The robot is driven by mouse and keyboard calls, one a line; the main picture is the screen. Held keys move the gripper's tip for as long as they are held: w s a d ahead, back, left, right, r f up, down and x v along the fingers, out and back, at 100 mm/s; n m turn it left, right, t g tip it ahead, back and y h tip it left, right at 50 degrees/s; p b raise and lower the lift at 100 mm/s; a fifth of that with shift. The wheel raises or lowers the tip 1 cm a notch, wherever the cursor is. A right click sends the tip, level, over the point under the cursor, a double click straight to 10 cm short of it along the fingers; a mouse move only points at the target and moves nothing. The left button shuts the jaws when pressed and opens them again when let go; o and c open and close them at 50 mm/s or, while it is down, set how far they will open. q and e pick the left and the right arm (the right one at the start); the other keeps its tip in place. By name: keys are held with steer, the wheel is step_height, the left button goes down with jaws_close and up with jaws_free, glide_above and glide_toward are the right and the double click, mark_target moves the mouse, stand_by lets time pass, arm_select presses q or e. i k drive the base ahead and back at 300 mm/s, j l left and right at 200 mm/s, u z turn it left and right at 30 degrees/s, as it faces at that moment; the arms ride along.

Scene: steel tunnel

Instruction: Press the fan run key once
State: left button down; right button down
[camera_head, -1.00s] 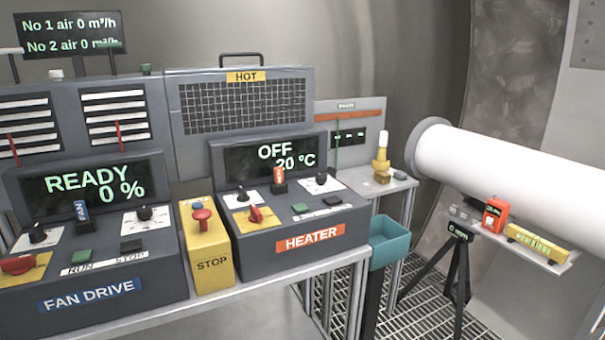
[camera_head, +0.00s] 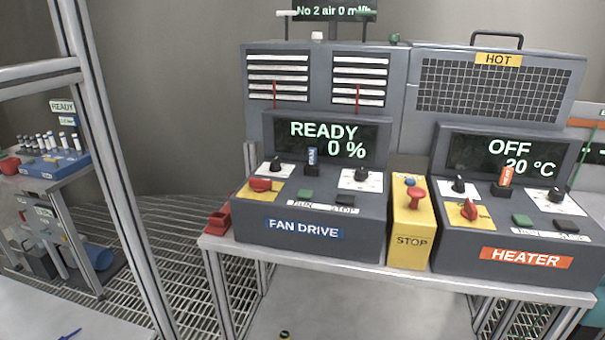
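The fan drive box (camera_head: 305,228) stands on the bench in the middle of the head view. Its display (camera_head: 335,140) reads READY and 0 %. The green run key (camera_head: 305,195) sits on its sloped top, above the white RUN/STOP label (camera_head: 322,208). A dark stop key (camera_head: 345,199) is to its right. A red switch (camera_head: 261,185) on a yellow plate, two black knobs and a blue FAN tag (camera_head: 312,158) are on the same panel. Neither of my grippers shows in the view.
A yellow STOP box (camera_head: 411,240) with a red button stands right of the fan drive, then the heater box (camera_head: 525,255), reading OFF 20 °C. A red object (camera_head: 218,220) lies at the bench's left end. A metal frame post (camera_head: 112,170) rises at left.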

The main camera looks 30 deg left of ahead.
mark_target(302, 194)
steer(key=u, duration=1)
